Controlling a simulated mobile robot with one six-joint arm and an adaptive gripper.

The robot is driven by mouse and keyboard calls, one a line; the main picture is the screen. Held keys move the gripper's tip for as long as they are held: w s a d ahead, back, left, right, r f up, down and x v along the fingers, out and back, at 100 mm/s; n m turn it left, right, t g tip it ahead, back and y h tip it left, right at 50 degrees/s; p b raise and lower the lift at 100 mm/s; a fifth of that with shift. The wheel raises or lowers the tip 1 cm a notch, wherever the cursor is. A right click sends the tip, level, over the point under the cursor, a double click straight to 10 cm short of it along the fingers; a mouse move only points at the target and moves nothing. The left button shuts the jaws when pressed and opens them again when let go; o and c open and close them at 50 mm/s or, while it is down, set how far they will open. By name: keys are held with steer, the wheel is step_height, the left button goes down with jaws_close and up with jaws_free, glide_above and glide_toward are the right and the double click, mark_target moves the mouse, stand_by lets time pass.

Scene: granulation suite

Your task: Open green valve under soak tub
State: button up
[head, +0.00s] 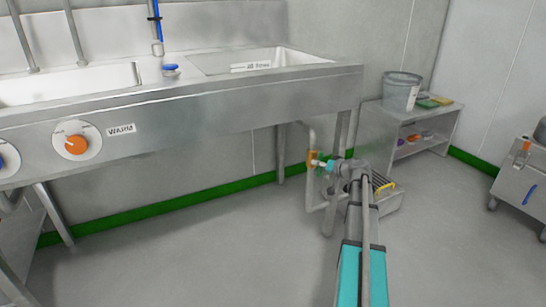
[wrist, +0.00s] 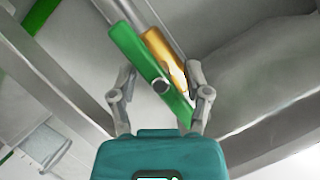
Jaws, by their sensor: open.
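The green valve handle (wrist: 140,62) is a flat bar set diagonally in the wrist view, with a round grey bolt on it. Its yellow-brass valve body (wrist: 163,47) lies behind it, on a grey pipe. My gripper (wrist: 161,92) is open, with one finger on each side of the handle. The handle's lower end is close to the right finger; I cannot tell whether they touch. In the head view my gripper (head: 319,163) is at the orange-looking valve (head: 312,157) on the pipe under the sink's right basin (head: 258,61). The handle is hardly distinguishable there.
The steel sink unit (head: 230,108) overhangs the valve, with a leg (head: 281,155) to its left. An orange dial (head: 76,144) marked WARM is on its front. A low shelf (head: 440,122) with a bucket (head: 401,91) stands at right.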

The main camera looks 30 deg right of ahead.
steer(key=m+y+b, duration=0.2)
steer(key=m, duration=0.2)
steer(key=shift+f+t, duration=0.15)
steer(key=shift+t, duration=0.25)
steer(key=m+t+y+b, duration=0.1)
steer(key=m+b, duration=0.3)
steer(key=shift+m+t+y, duration=0.4)
steer(key=v, duration=1.4)
steer(key=w+a+r+n+g+p, duration=0.1)
steer(key=a+r+n+g+p, duration=0.1)
steer(key=a+r+p, duration=0.3)
steer(key=w+a+r+n+g+p, duration=0.1)
steer(key=a+r+g+p, duration=0.4)
steer(key=a+p, duration=0.9)
steer(key=w+a+r+n+g+p, duration=0.2)
steer(key=a+r+p, duration=0.4)
steer(key=a+p, duration=0.3)
steer(key=shift+a+r+n+g+y+p, duration=0.2)
steer(key=shift+a+n+g+y+p, duration=0.2)
steer(key=shift+a+n+g, duration=0.6)
steer(key=shift+a, duration=0.2)
